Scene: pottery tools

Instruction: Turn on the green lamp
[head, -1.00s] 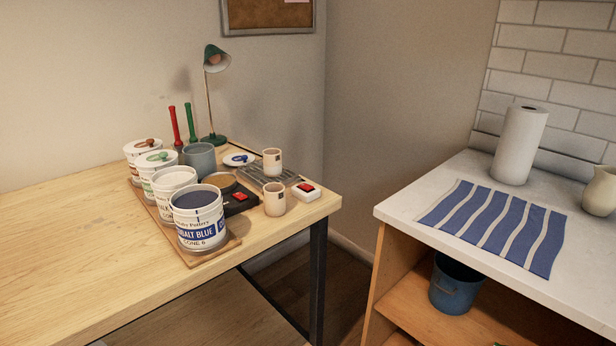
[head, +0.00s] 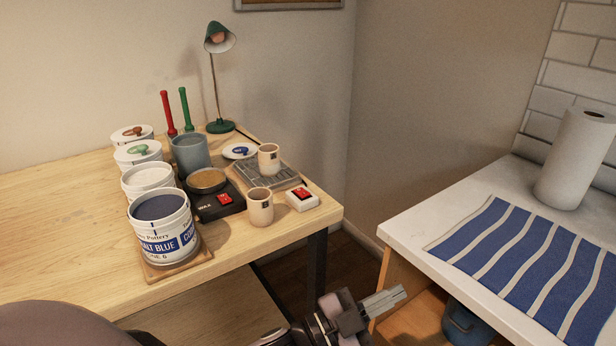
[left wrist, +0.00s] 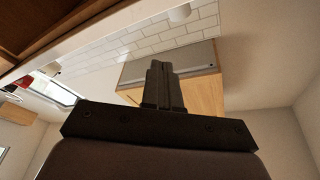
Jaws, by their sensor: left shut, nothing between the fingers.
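The green lamp (head: 219,38) stands at the back of the wooden table in the head view, with a green shade, a thin stem and a round green base (head: 220,126). A white box with a red switch (head: 302,198) lies near the table's right front corner. A black device with a red switch (head: 216,203) sits left of it. My left gripper (head: 384,301) is shut and empty, in front of and below the table's right corner, apart from the lamp and both switches. Its closed fingers also show in the left wrist view (left wrist: 163,85). My right gripper is not in view.
Several glaze tubs, one labelled cobalt blue (head: 160,228), stand on the wooden table (head: 60,240). A beige cup (head: 260,207) stands between the two switches. At right is a white counter (head: 420,222) with a striped cloth (head: 530,265) and paper roll (head: 575,160).

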